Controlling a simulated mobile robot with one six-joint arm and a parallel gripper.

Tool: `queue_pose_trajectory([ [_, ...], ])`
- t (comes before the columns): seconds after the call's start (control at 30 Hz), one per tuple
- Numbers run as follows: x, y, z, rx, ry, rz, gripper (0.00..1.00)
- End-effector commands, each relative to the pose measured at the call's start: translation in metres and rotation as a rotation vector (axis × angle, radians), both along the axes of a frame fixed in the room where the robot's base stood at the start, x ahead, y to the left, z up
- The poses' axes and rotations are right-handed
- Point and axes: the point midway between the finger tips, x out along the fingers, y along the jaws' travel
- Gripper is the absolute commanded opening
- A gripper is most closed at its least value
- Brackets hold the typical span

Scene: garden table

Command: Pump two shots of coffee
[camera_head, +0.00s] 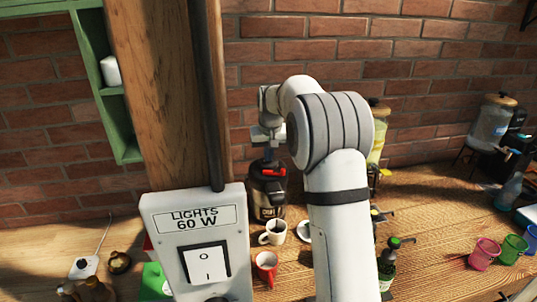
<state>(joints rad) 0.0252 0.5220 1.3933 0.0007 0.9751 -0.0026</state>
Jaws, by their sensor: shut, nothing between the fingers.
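A black and steel coffee pump pot (267,197) stands on the wooden table, just left of my arm. A red part shows on its top. My gripper (269,156) is shut and empty, pointing down directly over the pot's top. I cannot tell whether the fingertips touch it. A white mug (274,234) stands in front of the pot with something dark inside. A red mug (265,264) stands nearer, in front of the white one.
A light switch box (198,240) on a wooden post blocks the left. A dark bottle (388,268) stands right of my arm. Drink dispensers (490,122) and coloured cups (484,252) are at the right.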

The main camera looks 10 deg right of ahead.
Motion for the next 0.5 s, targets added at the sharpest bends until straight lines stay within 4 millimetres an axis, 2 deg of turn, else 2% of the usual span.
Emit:
queue_pose_trajectory([
  [0.23, -0.001, 0.000, -0.002, 0.000, 0.006, 0.000, 0.00],
  [0.5, -0.001, 0.000, 0.011, 0.000, 0.005, 0.000, 0.00],
])
